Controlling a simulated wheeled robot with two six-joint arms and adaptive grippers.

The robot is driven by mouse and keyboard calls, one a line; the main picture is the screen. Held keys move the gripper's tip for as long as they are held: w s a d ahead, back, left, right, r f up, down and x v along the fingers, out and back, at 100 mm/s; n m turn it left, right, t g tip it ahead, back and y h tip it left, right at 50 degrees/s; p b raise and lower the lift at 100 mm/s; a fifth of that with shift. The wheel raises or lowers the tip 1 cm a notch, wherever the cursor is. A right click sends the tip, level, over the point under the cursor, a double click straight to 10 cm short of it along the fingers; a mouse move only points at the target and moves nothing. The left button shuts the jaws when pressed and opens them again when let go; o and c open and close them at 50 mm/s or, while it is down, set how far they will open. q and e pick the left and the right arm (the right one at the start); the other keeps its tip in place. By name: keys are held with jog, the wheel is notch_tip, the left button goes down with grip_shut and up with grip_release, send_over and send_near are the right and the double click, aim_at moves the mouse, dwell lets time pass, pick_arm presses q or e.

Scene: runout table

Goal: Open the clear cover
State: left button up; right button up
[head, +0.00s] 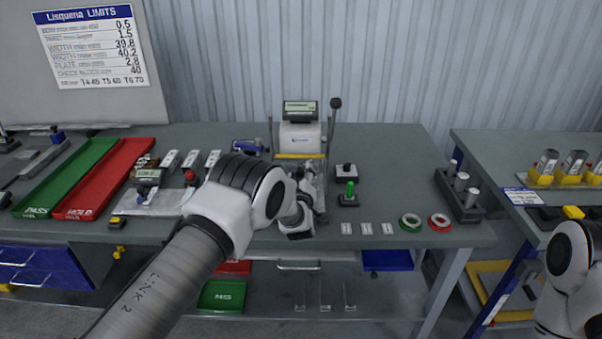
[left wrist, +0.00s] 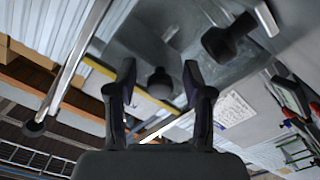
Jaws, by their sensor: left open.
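In the head view a weighing device (head: 299,137) with a small display stands at the back of the table, between two upright posts. The clear cover is hard to make out there; my left wrist hides much of that area. My left gripper (head: 313,197) is in front of the device, its fingers partly hidden by my arm. In the left wrist view my left gripper (left wrist: 160,88) is open, and a dark round knob (left wrist: 160,83) shows between its fingers, beyond the tips. A clear-looking grey panel (left wrist: 150,38) lies behind it. I cannot tell whether finger and knob touch.
A post with a black ball end (head: 335,104) rises right of the device. Green (head: 70,170) and red (head: 108,177) trays lie at left. Green (head: 410,222) and red (head: 439,222) rings, small pale blocks and a rack of cylinders (head: 460,192) are at right.

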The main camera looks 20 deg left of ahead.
aim_at(301, 170)
pick_arm(q)
jog(key=shift+s, duration=0.1)
jog(key=c, duration=0.3)
jog(key=shift+r, duration=0.1)
grip_shut()
notch_tip(301, 170, up, 13)
jog(key=p, duration=0.1)
jog(key=shift+p, duration=0.4)
jog(key=shift+o, duration=1.5)
grip_release()
jog(key=shift+f, duration=0.2)
